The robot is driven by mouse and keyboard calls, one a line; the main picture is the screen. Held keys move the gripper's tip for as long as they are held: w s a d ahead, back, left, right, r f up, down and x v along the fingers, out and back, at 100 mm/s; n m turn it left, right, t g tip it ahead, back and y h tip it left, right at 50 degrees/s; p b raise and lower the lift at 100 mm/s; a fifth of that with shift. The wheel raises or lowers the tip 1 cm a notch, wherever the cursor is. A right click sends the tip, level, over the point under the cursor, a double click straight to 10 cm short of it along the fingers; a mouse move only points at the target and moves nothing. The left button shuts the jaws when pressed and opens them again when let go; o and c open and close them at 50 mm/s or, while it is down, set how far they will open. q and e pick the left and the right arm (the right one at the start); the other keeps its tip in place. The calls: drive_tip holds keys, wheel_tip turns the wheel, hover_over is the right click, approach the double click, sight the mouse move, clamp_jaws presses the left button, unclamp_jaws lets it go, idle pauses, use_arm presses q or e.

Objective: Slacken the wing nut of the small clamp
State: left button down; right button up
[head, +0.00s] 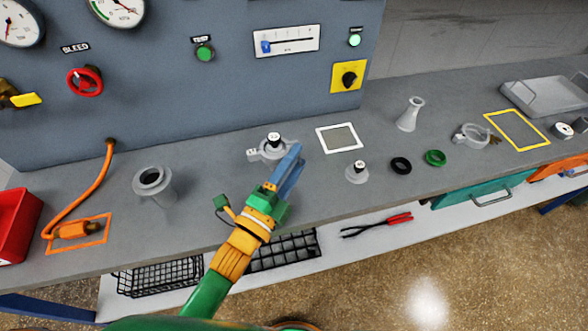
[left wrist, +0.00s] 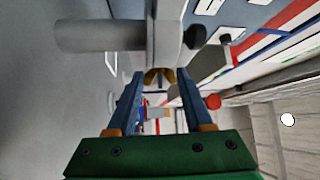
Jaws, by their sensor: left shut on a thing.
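The small clamp (head: 262,155) is a light grey ring around a fitting on the bench, with a black-and-white topped piece standing on it. My left gripper (head: 294,155) reaches in at the clamp's right side, its blue fingers covering that side. In the left wrist view the fingers (left wrist: 158,80) are shut on the brass wing nut (left wrist: 160,75), which lies between the fingertips in front of a grey body. In the head view the wing nut is hidden by the fingers. My right gripper is not in view.
A larger open clamp (head: 468,136) lies at the right near a yellow frame (head: 516,130). A grey flanged fitting (head: 357,173), a black ring (head: 400,166) and a green ring (head: 435,158) stand right of my gripper. A flanged pipe (head: 154,184) stands left. The panel (head: 200,95) rises behind.

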use_arm(q)
drive_tip(key=shift+f+n+t+b, duration=0.4)
drive_tip(key=shift+f+n+b, duration=0.1)
drive_tip(key=shift+f+b, duration=0.15)
drive_tip(key=shift+r+n, duration=0.2)
drive_tip(key=shift+n, duration=0.1)
drive_tip(key=shift+r+t, duration=0.15)
drive_tip(key=shift+t, duration=0.15)
drive_tip(key=shift+r, duration=0.15)
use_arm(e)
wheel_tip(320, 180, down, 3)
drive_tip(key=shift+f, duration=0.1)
use_arm(q)
drive_tip(key=shift+c, duration=1.4)
unclamp_jaws()
